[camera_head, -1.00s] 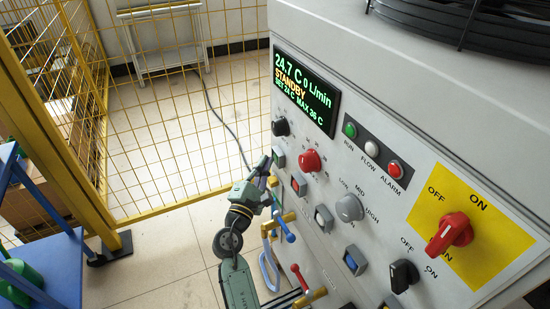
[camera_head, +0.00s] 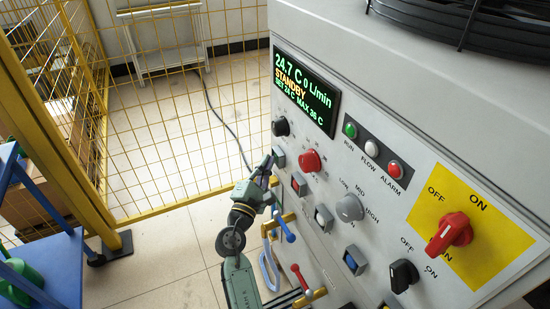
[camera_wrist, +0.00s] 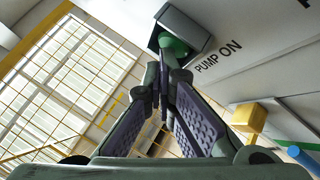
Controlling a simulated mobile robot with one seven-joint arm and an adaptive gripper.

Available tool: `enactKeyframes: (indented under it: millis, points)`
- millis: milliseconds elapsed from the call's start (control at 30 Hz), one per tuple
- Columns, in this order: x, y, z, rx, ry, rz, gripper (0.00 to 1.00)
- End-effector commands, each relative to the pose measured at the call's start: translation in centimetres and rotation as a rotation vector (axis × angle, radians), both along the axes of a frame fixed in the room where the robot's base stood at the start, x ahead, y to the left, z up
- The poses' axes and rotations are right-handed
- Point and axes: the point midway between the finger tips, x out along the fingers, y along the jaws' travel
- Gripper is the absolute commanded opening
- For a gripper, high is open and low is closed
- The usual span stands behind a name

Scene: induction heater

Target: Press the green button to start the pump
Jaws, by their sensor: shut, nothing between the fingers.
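The green button (camera_wrist: 174,44) sits inside a square dark collar (camera_wrist: 192,30) beside the printed words PUMP ON in the wrist view. In the head view the button (camera_head: 279,157) is on the panel's left side, below the black knob. My gripper (camera_wrist: 163,66) is shut and empty, and its fingertips overlap the lower edge of the button in the wrist view. In the head view my gripper (camera_head: 269,163) is at the button's left side. I cannot tell whether the fingertips touch it. The display (camera_head: 306,90) reads STANDBY and 0 L/min.
A red button (camera_head: 299,183) and a red knob (camera_head: 309,160) are close to the right of my gripper. Valve handles, one blue (camera_head: 287,230), stick out below. A yellow mesh fence (camera_head: 150,120) stands to the left, with open floor in front.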

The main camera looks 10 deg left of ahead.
Motion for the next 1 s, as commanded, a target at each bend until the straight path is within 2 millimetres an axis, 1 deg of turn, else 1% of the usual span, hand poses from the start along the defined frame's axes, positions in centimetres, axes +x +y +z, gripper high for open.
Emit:
enactKeyframes:
  millis: [233, 567, 1000]
  points:
    - [0.2, -0.5, 0.1, 0.001, -0.001, -0.004, 0.00]
    - [0.2, -0.5, 0.1, 0.000, 0.000, -0.006, 0.00]
    - [-0.9, 1.0, 0.0, 0.001, 0.000, -0.005, 0.00]
